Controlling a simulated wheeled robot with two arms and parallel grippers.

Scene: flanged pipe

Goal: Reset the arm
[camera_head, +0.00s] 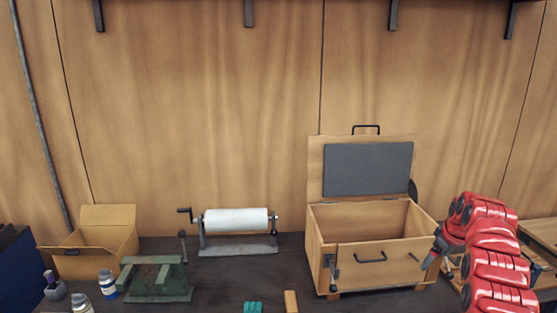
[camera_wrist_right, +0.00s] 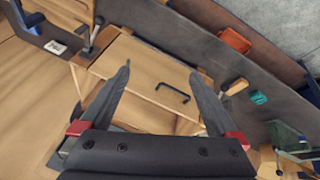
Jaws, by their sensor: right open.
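My right arm comes in from the right as red links. Its dark gripper (camera_head: 438,256) is at the right side of the open wooden chest (camera_head: 340,254). In the right wrist view, the gripper (camera_wrist_right: 160,69) has its two fingers spread wide with nothing between them. Beyond the fingers lies the chest's wooden side (camera_wrist_right: 140,62) with its dark handle (camera_wrist_right: 172,93). Whether the fingers touch the chest cannot be told. The chest's lid stands up with a grey panel inside; its floor is partly hidden. My left gripper is not in view. No flanged pipe can be made out.
A paper roll on a crank stand (camera_head: 236,222), a green metal fixture (camera_head: 155,278), an open cardboard box (camera_head: 95,242) and small bottles stand left on the dark bench. A teal item (camera_head: 253,307) and a wooden block (camera_head: 291,301) lie at the front. The middle is clear.

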